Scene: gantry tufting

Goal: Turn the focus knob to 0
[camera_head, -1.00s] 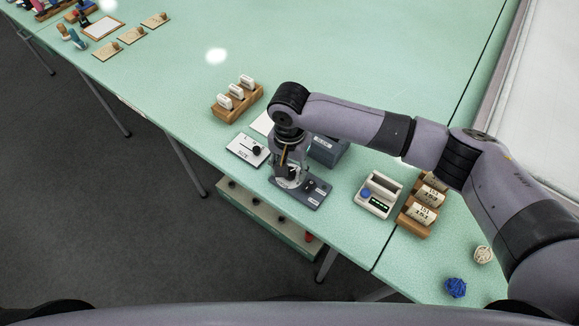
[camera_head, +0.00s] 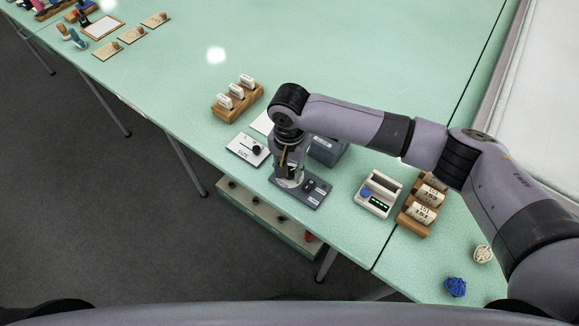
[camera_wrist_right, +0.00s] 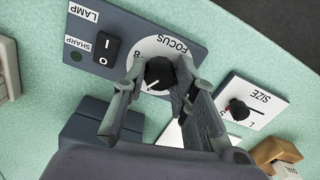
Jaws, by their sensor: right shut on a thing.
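The focus knob (camera_wrist_right: 160,73) is black with a white pointer line, on a round white dial marked FOCUS (camera_wrist_right: 171,44). In the right wrist view its pointer is toward the lower left of the picture. The dial's numbers are mostly hidden by the fingers. My right gripper (camera_wrist_right: 161,68) is shut on the knob, one finger on each side. In the head view my right gripper (camera_head: 288,177) comes down over the grey panel (camera_head: 312,193) and hides the knob. My left gripper is in neither view.
A white device (camera_head: 379,194) and a wooden rack (camera_head: 418,215) are to the right.

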